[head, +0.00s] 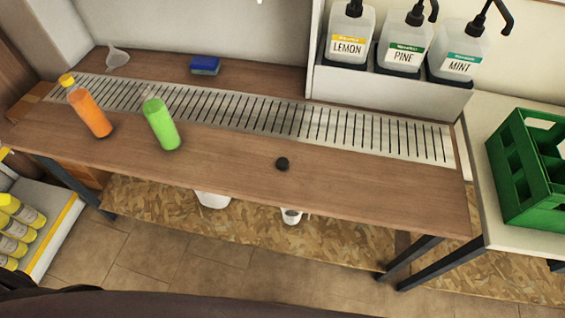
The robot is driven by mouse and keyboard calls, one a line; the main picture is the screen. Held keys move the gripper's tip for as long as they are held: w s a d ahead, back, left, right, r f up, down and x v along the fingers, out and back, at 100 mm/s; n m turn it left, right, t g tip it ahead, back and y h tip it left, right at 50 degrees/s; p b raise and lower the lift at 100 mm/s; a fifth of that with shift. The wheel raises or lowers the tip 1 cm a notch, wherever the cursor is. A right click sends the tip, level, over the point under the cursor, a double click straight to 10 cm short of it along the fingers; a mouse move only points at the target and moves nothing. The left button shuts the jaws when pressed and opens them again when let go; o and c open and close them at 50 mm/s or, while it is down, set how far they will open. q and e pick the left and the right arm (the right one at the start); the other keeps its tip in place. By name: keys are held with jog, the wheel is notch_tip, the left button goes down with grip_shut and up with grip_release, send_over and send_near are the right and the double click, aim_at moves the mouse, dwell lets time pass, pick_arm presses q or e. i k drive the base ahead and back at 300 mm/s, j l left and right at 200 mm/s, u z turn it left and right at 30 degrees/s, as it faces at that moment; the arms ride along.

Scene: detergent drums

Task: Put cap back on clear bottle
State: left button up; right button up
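A bottle filled with bright green liquid (161,124) stands on the wooden bench, left of the middle. Its pale neck shows no coloured cap; whether its walls are clear is hard to tell. An orange bottle (90,113) with a yellow cap (67,80) stands to its left. A small round black cap (282,163) lies on the bench to the right of the green bottle, near the front edge, apart from both bottles. Neither of my grippers is in view.
A slotted metal drain strip (270,115) runs along the bench (370,178). Behind it are a funnel (117,58) and blue sponge (205,65). Lemon, pine and mint pump bottles (402,45) stand on a white shelf. A green crate (530,165) is at right.

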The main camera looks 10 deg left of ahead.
aim_at(154, 108)
jog(key=j+z, duration=0.2)
jog(key=z, duration=0.2)
jog(key=j+z, duration=0.2)
jog(key=z, duration=0.2)
jog(key=k+j+z, duration=0.1)
jog(key=z, duration=0.25)
jog(key=k+j+z, duration=0.1)
jog(key=j+z, duration=0.3)
jog(key=k+j+z, duration=0.35)
jog(key=k+j, duration=0.55)
